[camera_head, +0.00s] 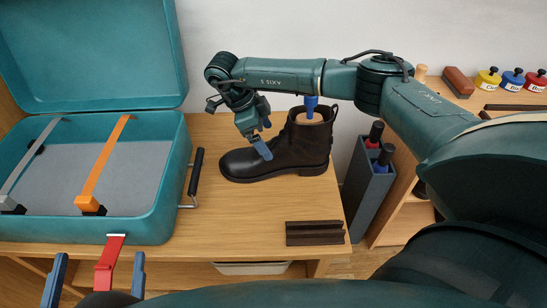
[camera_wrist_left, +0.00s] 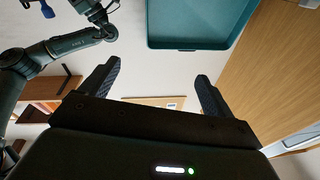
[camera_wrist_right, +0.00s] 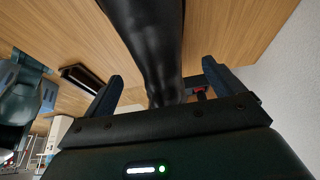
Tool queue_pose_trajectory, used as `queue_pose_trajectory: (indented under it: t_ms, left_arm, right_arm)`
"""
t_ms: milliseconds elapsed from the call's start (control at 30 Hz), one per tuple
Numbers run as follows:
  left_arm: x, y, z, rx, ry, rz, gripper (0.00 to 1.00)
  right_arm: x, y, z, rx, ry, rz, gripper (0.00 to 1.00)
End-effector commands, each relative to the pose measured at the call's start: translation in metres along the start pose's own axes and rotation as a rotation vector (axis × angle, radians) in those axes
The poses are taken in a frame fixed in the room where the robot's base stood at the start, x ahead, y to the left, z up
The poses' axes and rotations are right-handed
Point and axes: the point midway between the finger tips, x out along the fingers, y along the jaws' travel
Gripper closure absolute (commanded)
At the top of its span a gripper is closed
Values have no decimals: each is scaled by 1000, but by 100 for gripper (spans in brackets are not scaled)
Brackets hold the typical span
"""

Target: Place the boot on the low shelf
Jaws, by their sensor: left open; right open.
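The dark brown boot (camera_head: 290,152) stands upright on the wooden table, toe to the left, with a blue-topped piece (camera_head: 311,104) in its shaft opening. My right gripper (camera_head: 265,137) is open over the front of the boot. The right wrist view shows the dark boot (camera_wrist_right: 150,45) between its parted fingers; contact cannot be told. My left gripper (camera_head: 97,277) is open and empty at the bottom left, in front of the teal case. Wooden shelving (camera_head: 405,222) shows low at the right, partly hidden by my arm. I cannot tell which surface is the low shelf.
An open teal case (camera_head: 160,215) fills the table's left, with a red strap (camera_head: 108,265) over its front. A grooved dark block (camera_head: 315,238) lies at the table's front right. A grey-blue holder (camera_head: 365,200) with two handles stands beside the table. Small jars (camera_head: 512,80) line the back right.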

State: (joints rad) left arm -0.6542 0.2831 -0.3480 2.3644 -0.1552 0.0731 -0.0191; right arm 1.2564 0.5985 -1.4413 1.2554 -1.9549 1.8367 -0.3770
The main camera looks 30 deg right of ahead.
Motion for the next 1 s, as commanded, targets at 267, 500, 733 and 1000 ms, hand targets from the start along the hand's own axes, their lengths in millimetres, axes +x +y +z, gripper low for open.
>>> queue_pose_trajectory:
  t_ms: [267, 500, 733, 1000]
  left_arm:
    - [0, 2, 7, -36, 13, 2, 12]
    - [2, 4, -1, -57, 30, 9, 12]
    - [3, 3, -4, -53, 37, 8, 12]
    - [3, 2, -2, -50, 33, 7, 12]
  right_arm:
    - [40, 4, -3, 0, 1, 2, 7]
    - [50, 4, -4, 0, -1, -1, 7]
    - [49, 4, -4, 0, -1, 0, 18]
    - [49, 4, -4, 0, -1, 0, 40]
